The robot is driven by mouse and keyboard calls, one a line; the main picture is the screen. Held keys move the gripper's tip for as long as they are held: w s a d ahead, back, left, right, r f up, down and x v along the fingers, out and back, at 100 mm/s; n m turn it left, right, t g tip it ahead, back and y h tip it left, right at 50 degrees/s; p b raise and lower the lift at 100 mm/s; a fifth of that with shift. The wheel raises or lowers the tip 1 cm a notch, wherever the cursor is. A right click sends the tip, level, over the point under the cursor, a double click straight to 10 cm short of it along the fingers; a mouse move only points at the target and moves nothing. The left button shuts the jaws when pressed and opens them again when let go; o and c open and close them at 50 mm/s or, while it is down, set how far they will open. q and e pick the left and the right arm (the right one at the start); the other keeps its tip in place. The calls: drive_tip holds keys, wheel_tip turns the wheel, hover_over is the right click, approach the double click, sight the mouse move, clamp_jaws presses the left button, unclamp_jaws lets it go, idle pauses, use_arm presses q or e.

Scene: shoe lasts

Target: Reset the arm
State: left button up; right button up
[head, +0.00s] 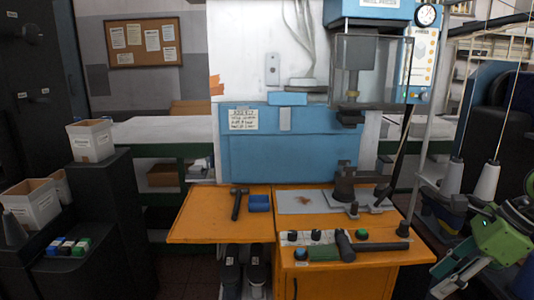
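My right gripper (447,277) is in the lower right of the head view. Its green and grey body is beside the right edge of the orange bench, and its fingers point down and left. The fingers look spread, with nothing seen between them. It touches none of the bench items that I can make out. Part of my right arm is cut off by the picture's right edge. My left gripper is not in view.
An orange bench (215,222) bears a hammer (237,203), a blue block (259,202) and a metal plate (300,202). A blue machine (300,150) stands behind. Thread cones (487,182) are close to my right arm. White boxes (91,141) stand on dark steps at left.

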drive_tip(key=w+a+f+m+t+y, duration=0.5)
drive_tip(key=w+a+f+m+y, duration=0.4)
drive_tip(key=w+a+f+m, duration=0.35)
drive_tip(key=d+f+m+t+h, duration=0.2)
drive_tip(key=f+m+t+h, duration=0.15)
drive_tip(key=f+m, duration=0.7)
drive_tip(key=d+f+m+t+h, duration=0.35)
drive_tip(key=f+m, duration=0.35)
drive_tip(key=f, duration=0.6)
drive_tip(key=s+d+f+m+g+h, duration=0.1)
drive_tip(key=s+f+m+g+h, duration=0.65)
drive_tip(key=s+f, duration=1.45)
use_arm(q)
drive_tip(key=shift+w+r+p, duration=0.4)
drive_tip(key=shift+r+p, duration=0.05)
use_arm(e)
drive_tip(key=s+a+f+m+g, duration=0.2)
drive_tip(key=s+f, duration=0.2)
drive_tip(key=s, duration=0.6)
drive_tip(key=s+a+f+m+g, duration=0.1)
drive_tip(key=s+a+f+m, duration=0.1)
drive_tip(key=s, duration=0.9)
drive_tip(key=s+a+f+m+g, duration=0.2)
drive_tip(key=s+f+m, duration=0.2)
drive_tip(key=s+f, duration=0.3)
drive_tip(key=s, duration=0.4)
drive_tip(key=shift+a+g+y, duration=0.15)
drive_tip(key=shift+g+y, duration=0.2)
drive_tip(key=shift+f, duration=0.1)
